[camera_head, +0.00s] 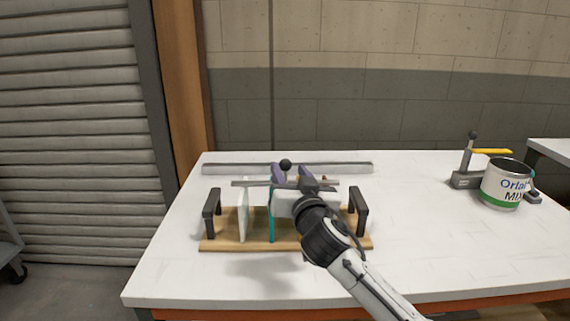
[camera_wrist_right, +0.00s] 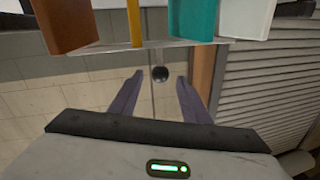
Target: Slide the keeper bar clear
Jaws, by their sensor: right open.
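The keeper bar (camera_head: 250,183) is a thin grey bar lying across the upper part of the colorant rack (camera_head: 222,245), and it also crosses the top of the right wrist view (camera_wrist_right: 235,41). A round black knob (camera_head: 285,164) stands above it; in the wrist view the knob (camera_wrist_right: 160,73) appears between my fingertips. My left gripper is not in view.
The rack has black handles at its left (camera_head: 211,211) and right (camera_head: 360,208) ends, with upright coloured plates between. A long grey rail (camera_head: 225,168) lies behind it. A paint can (camera_head: 505,188) and a lever device (camera_head: 467,176) stand at right. The table's right middle is clear.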

